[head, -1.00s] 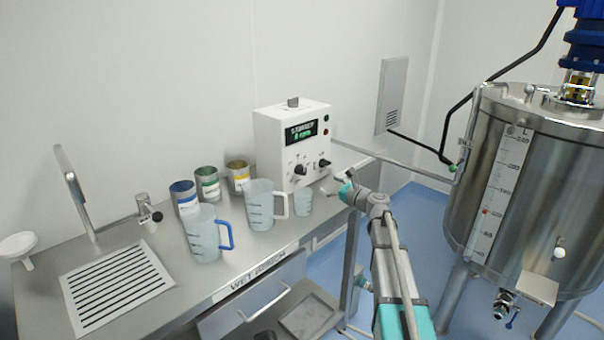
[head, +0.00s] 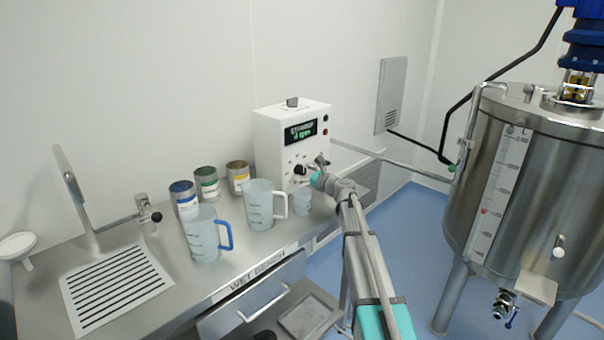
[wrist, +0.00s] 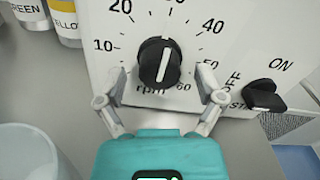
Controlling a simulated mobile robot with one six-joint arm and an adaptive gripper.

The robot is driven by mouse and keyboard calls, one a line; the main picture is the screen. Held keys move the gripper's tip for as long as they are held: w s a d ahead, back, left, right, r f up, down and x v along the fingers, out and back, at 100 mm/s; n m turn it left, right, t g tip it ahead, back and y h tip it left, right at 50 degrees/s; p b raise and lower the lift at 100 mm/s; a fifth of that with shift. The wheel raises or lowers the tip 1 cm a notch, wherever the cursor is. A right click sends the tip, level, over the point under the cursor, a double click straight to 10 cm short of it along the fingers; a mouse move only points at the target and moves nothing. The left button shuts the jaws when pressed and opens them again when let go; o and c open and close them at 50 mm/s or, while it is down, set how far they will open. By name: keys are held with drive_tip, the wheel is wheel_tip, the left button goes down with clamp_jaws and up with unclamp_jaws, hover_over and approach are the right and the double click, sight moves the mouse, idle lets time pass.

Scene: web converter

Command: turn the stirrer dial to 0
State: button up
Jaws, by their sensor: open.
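The stirrer dial is a black knob (wrist: 152,60) with a white line, on the white control box (head: 272,145). A scale from 10 to 60 rpm runs around it. In the wrist view the line stands near vertical, its top leaning slightly right; I cannot tell which end is the pointer. The 0 mark is not visible. My gripper (wrist: 162,78) is open, its fingers at the lower left and lower right of the knob, with gaps to both sides. In the head view my gripper (head: 313,172) is at the box front and hides part of the controls.
A black ON/OFF switch (wrist: 264,95) sits right of the dial, close to the right finger. Below are a small beaker (head: 302,201), a white-handled jug (head: 258,205) and a blue-handled jug (head: 202,236). Paint-like cans (head: 207,183) stand left. A steel tank (head: 540,190) is at right.

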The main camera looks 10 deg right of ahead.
drive_tip(key=shift+w+a, duration=0.15)
drive_tip(key=shift+w, duration=0.05)
drive_tip(key=c, duration=1.1)
drive_tip(key=shift+c, duration=0.2)
